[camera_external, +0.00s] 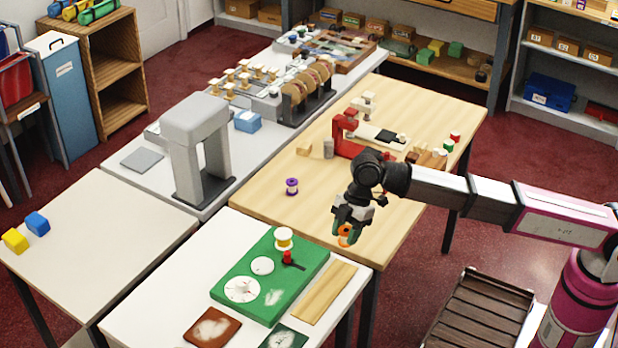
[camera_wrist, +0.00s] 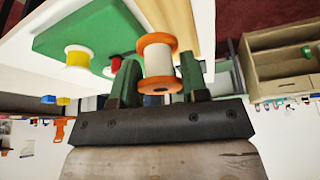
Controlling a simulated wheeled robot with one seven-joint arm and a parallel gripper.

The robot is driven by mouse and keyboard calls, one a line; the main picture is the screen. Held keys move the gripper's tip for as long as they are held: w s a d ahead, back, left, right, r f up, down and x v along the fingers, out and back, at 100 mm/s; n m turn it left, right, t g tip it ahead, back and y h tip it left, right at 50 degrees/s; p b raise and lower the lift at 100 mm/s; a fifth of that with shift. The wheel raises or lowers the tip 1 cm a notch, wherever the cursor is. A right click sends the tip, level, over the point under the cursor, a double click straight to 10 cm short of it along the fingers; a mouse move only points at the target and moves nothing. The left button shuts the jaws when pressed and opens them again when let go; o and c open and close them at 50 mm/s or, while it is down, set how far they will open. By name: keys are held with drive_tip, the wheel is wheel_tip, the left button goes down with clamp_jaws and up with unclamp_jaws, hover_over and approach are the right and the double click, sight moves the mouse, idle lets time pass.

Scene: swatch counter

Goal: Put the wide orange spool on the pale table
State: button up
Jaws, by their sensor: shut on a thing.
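The orange spool (camera_wrist: 158,62), with wide orange flanges and a pale winding, sits between the green fingers of my gripper (camera_wrist: 162,85) in the wrist view. In the external view my gripper (camera_external: 348,217) points down, shut on the orange spool (camera_external: 345,236), whose upper part the fingers hide. It is held in the air near the front edge of the wooden table (camera_external: 257,192). A pale table (camera_external: 100,230) stands at the left, and a white table (camera_external: 140,318) stands in front; I cannot tell which one the task means.
A green board (camera_external: 228,290) with a yellow spool (camera_external: 284,239) and a red-handled part lies on the white table, beside a wooden strip (camera_external: 325,293). Blue (camera_external: 37,223) and yellow (camera_external: 15,240) cubes sit on the left table; its middle is clear. A grey arch (camera_external: 190,125) stands behind.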

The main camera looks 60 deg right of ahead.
drive_tip(key=w+d+f+m+t, duration=0.25)
drive_tip(key=w+d+m, duration=0.25)
drive_tip(key=w+d, duration=0.65)
hover_over(310, 217)
drive_tip(key=d, duration=0.1)
drive_tip(key=shift+g+h, duration=0.3)
drive_tip(key=shift+g, duration=0.05)
drive_tip(key=f, duration=0.7)
drive_tip(key=shift+s+f, duration=0.25)
drive_tip(key=shift+s, duration=0.15)
drive_tip(key=shift+d+f, duration=0.15)
drive_tip(key=shift+f, duration=1.9)
drive_tip(key=o, duration=1)
drive_tip(key=shift+f, duration=0.1)
drive_tip(key=v, duration=1.2)
drive_tip(key=shift+r, duration=0.2)
